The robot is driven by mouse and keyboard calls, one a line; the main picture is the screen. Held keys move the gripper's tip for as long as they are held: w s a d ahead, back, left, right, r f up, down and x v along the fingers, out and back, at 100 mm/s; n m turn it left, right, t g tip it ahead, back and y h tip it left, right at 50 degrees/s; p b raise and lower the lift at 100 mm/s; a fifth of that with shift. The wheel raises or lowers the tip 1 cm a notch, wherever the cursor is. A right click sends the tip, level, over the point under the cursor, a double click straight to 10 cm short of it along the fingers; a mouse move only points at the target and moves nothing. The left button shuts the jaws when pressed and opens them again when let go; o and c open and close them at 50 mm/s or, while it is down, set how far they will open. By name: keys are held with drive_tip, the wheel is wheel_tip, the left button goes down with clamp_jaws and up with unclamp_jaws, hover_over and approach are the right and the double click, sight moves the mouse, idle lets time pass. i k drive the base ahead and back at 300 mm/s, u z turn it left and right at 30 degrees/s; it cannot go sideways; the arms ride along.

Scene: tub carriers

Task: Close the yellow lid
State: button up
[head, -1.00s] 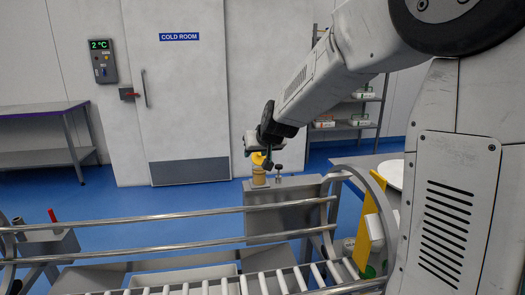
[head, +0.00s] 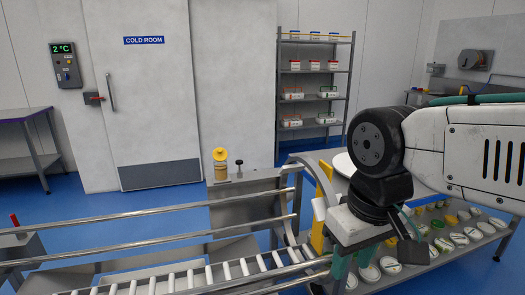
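A yellow lid (head: 220,155) stands raised, its round face toward me, above a tan tub or jar (head: 221,177). These sit on top of a grey metal box (head: 245,208) behind the rails. Whether the lid is hinged to the tub is too small to tell. My gripper (head: 372,262) hangs at the right, well apart from the yellow lid, above the near end of a table. Its fingertips are partly hidden and dark, so its opening is unclear. I see nothing clearly held in it.
A small dark knob (head: 239,168) stands beside the tub. Metal rails (head: 150,226) and a roller conveyor (head: 190,281) cross the front. A yellow upright panel (head: 322,208) is close left of my gripper.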

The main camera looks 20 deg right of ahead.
sight(219, 154)
drive_tip(key=z, duration=0.35)
drive_tip(key=k, duration=0.8)
drive_tip(key=u, duration=0.55)
drive_tip(key=i, duration=1.65)
drive_tip(key=z, duration=0.35)
